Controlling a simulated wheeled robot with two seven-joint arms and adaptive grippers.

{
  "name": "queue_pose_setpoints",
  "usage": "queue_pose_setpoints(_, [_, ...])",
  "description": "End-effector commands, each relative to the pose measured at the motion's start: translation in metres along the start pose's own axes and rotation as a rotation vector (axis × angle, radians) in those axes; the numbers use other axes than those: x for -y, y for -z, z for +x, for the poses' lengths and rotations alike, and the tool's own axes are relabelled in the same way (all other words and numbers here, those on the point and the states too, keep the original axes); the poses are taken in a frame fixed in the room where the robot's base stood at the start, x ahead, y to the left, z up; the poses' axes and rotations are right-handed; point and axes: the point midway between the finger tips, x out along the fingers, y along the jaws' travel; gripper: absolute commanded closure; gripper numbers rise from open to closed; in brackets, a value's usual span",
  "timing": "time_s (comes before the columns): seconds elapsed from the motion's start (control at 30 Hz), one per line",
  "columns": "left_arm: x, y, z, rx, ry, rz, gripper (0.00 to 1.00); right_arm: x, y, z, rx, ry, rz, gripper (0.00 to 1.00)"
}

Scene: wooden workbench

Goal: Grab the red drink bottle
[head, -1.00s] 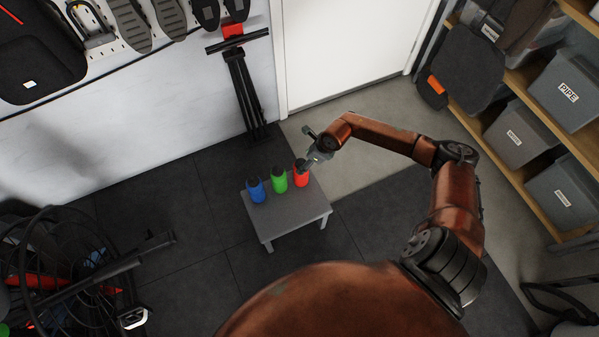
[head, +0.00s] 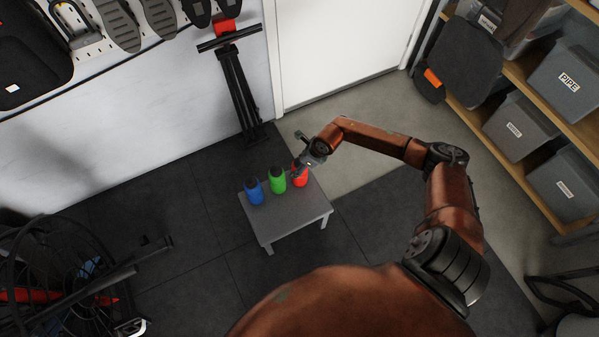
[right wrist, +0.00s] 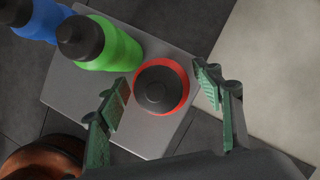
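The red drink bottle (head: 301,179) stands upright at the right end of a small grey table, in a row with a green and a blue bottle. In the right wrist view the red bottle (right wrist: 161,86) is seen from above, its black cap uppermost. My right gripper (head: 302,167) is over the red bottle and hides part of its top in the head view. In the right wrist view my right gripper (right wrist: 166,92) is open, with one finger on each side of the red bottle and gaps visible. My left gripper is not in view.
The green bottle (head: 277,181) stands close on the left of the red one, near my gripper's left finger. The blue bottle (head: 254,192) is farther left. The grey table (head: 290,216) has bare room in front of the bottles. Shelves with bins (head: 520,130) stand at the right.

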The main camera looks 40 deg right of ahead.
Motion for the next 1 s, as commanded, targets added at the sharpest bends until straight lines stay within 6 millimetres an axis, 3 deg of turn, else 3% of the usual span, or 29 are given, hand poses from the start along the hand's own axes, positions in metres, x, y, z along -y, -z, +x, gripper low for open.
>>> queue_pose_setpoints(0.83, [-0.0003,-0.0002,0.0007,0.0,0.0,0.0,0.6,0.0,0.0007,0.0003,-0.001,0.0,0.0,1.0])
queue_pose_setpoints(1.0, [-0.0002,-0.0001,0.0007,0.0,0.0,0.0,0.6,0.0002,-0.0002,-0.0002,0.001,0.0,0.0,1.0])
